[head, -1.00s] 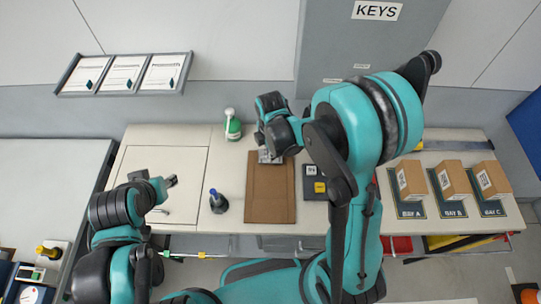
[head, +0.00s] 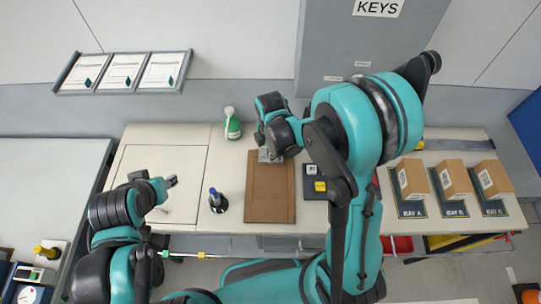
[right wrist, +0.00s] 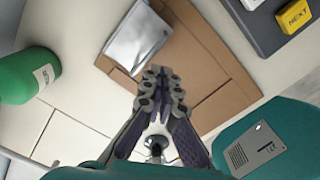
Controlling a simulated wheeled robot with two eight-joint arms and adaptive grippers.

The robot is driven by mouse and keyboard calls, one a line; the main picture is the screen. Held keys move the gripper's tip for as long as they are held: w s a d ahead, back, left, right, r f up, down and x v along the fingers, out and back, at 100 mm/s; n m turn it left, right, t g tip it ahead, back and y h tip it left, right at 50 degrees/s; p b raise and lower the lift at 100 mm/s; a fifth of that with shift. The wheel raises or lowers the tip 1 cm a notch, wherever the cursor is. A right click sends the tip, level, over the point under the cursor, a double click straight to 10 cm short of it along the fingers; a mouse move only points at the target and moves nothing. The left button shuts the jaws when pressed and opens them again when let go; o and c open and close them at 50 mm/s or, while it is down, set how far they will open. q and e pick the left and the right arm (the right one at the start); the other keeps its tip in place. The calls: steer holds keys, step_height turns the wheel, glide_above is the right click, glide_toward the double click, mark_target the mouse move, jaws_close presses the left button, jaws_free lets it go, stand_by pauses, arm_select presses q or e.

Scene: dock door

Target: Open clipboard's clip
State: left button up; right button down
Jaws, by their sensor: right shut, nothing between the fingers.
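The brown clipboard (head: 270,198) lies on the bench, its silver clip (head: 265,158) at the far end, partly hidden under my right gripper and wrist in the head view. In the right wrist view the clip (right wrist: 140,38) is a shiny metal plate on the brown board (right wrist: 205,75). My right gripper (right wrist: 162,75) is shut and empty; its fingertips appear just below the clip in that view. I cannot tell whether they touch it. My left gripper (head: 172,181) is over the left part of the bench, away from the clipboard, too small to judge its jaws.
A green bottle (head: 232,125) stands left of the clip, and a blue-topped item in a dark holder (head: 217,203) left of the board. A dark pad with a yellow block (head: 320,186) lies close on the right. Boxes (head: 412,178) stand on bay mats farther right.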

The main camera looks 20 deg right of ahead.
steer(key=shift+f+b, duration=1.55)
steer(key=shift+f, duration=0.15)
